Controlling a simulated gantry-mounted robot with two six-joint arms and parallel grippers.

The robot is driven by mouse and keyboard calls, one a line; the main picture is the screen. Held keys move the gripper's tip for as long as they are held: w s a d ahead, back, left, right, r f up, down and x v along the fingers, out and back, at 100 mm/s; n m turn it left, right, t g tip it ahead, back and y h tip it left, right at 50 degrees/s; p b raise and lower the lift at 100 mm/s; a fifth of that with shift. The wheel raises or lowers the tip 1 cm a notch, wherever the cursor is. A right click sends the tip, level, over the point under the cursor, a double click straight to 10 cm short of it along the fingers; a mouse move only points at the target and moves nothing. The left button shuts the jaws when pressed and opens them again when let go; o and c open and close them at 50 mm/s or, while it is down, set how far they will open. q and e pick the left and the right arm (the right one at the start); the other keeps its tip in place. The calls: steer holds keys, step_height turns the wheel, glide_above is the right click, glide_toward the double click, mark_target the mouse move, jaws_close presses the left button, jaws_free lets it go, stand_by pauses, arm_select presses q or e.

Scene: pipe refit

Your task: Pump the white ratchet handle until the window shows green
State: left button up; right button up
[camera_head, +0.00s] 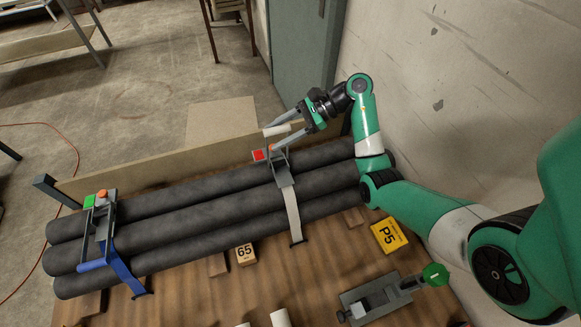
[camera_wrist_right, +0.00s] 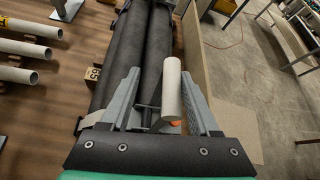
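The white ratchet handle (camera_head: 277,130) stands up from the grey ratchet at the right end of the dark pipes. The red window (camera_head: 259,155) is beside it. A pale strap (camera_head: 292,212) runs from this ratchet over the pipes. My right gripper (camera_head: 276,136) is at the handle with its fingers spread. In the right wrist view the white handle (camera_wrist_right: 172,88) lies between the two fingers, nearer the right one, with a clear gap on the left. An orange part (camera_wrist_right: 175,123) shows below it. My left gripper is in neither view.
A second ratchet with a green window (camera_head: 89,201) and a blue strap (camera_head: 122,271) sits at the pipes' left end. A board (camera_head: 150,167) runs behind the pipes. A yellow P5 sign (camera_head: 388,235), a 65 block (camera_head: 246,254) and a grey clamp (camera_head: 380,299) are in front.

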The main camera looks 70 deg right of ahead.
steer(key=shift+s+a+f+p, duration=0.25)
steer(key=shift+s+a, duration=0.25)
steer(key=shift+a, duration=0.15)
steer(key=shift+s+a+f+p, duration=0.15)
steer(key=shift+s+a+p, duration=0.1)
steer(key=shift+s+a, duration=0.3)
steer(key=shift+s+a+f, duration=0.35)
steer(key=shift+s+a, duration=0.1)
steer(key=shift+a, duration=0.15)
steer(key=shift+s+a+f, duration=0.3)
steer(key=shift+s+a, duration=0.15)
steer(key=shift+a, duration=0.15)
steer(key=shift+f, duration=0.1)
